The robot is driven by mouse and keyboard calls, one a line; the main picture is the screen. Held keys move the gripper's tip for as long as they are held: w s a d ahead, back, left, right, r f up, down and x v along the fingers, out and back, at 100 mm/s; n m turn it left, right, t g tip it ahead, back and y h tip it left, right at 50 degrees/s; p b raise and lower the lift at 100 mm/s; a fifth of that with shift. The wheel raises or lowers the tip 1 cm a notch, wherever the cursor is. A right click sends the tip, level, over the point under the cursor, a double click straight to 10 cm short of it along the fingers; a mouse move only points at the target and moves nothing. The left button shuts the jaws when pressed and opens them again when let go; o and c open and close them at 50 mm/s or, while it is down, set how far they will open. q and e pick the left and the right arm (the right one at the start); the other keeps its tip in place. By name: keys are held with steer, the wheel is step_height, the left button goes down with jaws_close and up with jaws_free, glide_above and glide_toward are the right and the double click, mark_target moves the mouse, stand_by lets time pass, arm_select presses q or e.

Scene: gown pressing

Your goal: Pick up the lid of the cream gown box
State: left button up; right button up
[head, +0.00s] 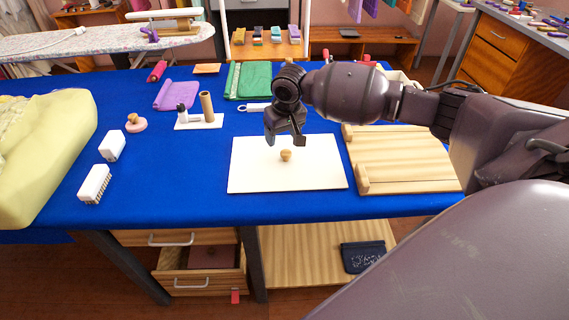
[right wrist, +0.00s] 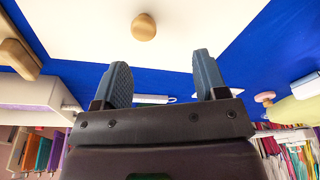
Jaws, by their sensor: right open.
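The lid of the cream gown box (head: 255,175) is a flat cream panel with a round wooden knob (head: 286,155) near its middle. It lies on the blue-covered table. In the right wrist view the lid (right wrist: 200,28) fills the top, with the knob (right wrist: 143,27) ahead of the fingers. My right gripper (head: 285,141) is above the far part of the lid, close to the knob. Its fingers (right wrist: 160,80) are apart with nothing between them. What is under the lid is hidden. My left gripper is not in view.
A slatted wooden board (head: 405,160) lies right of the lid. Green cloth (head: 254,80) lies behind. Blue table (head: 180,165) left of the lid is bare.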

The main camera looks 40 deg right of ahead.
steer(key=shift+w+d+r+m+g, duration=0.2)
steer(key=shift+d+r+m+g, duration=0.1)
steer(key=shift+d+r, duration=0.45)
steer(key=b, duration=0.1)
glide_above(286, 152)
step_height(286, 152, down, 5)
steer(key=shift+s+a+r, duration=0.1)
steer(key=shift+s+a, duration=0.05)
steer(key=shift+f+b, duration=0.3)
steer(key=shift+f, duration=0.4)
step_height(286, 152, down, 5)
steer(key=shift+r+b, duration=0.2)
steer(key=shift+b, duration=0.3)
steer(key=shift+r, duration=0.1)
